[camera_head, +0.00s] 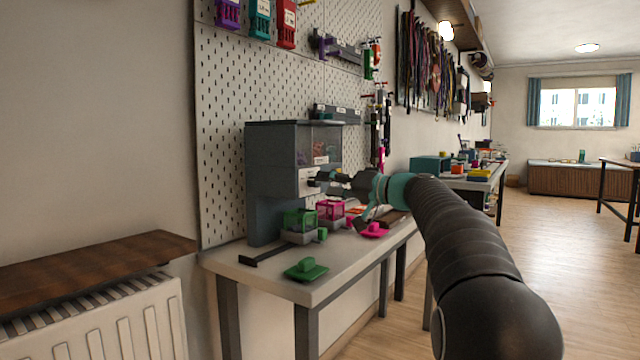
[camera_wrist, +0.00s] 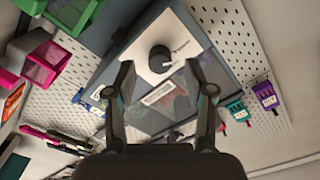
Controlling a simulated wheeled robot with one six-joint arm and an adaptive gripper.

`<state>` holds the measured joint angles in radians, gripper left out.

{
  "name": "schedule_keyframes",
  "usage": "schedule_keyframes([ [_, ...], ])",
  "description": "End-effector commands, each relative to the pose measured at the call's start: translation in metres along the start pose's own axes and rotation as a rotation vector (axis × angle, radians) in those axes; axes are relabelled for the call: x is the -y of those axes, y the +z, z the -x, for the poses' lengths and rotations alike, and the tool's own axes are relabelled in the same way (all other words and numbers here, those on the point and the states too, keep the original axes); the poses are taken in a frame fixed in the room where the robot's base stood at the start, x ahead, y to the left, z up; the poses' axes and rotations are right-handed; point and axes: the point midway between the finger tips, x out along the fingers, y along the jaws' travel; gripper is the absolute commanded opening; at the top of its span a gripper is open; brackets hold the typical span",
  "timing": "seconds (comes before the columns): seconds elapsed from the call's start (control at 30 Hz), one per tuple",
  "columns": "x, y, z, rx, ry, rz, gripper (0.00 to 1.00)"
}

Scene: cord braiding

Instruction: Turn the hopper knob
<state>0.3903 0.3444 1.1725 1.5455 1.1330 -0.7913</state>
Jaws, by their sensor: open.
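The grey-blue hopper (camera_head: 272,150) stands at the back of the near workbench, with a clear window (camera_head: 322,143) showing colourful contents. A dark round hopper knob (camera_wrist: 160,58) sits on its white front plate in the wrist view. My gripper (camera_head: 322,181) is at the hopper's front in the head view, its tips close to the knob, which is mostly hidden there. In the wrist view my gripper (camera_wrist: 165,75) is open, with one finger to each side of the knob. I cannot tell whether either finger touches it.
Below the hopper, a green bin (camera_head: 300,220) and a pink bin (camera_head: 331,209) stand on the workbench (camera_head: 300,287). A green lid (camera_head: 306,269) and a pink lid (camera_head: 374,230) lie on it. A pegboard (camera_head: 222,130) with hung tools rises behind. A radiator (camera_head: 110,320) is at left.

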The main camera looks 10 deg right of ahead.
Motion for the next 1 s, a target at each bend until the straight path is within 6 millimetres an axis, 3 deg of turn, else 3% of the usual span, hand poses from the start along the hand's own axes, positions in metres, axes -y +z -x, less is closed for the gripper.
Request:
schedule_keyframes([
  [0.2, 0.0, 0.0, -0.023, 0.0, 0.0, -0.001, 0.54],
  [0.57, 0.0, 0.0, -0.028, -0.001, 0.001, -0.001, 0.54],
  [0.63, 0.0, 0.0, -0.028, -0.001, 0.001, -0.001, 0.44],
  [0.8, 0.0, 0.0, -0.028, 0.0, 0.001, -0.001, 0.01],
  [1.0, 0.0, 0.0, -0.028, 0.0, 0.0, -0.004, 0.0],
])
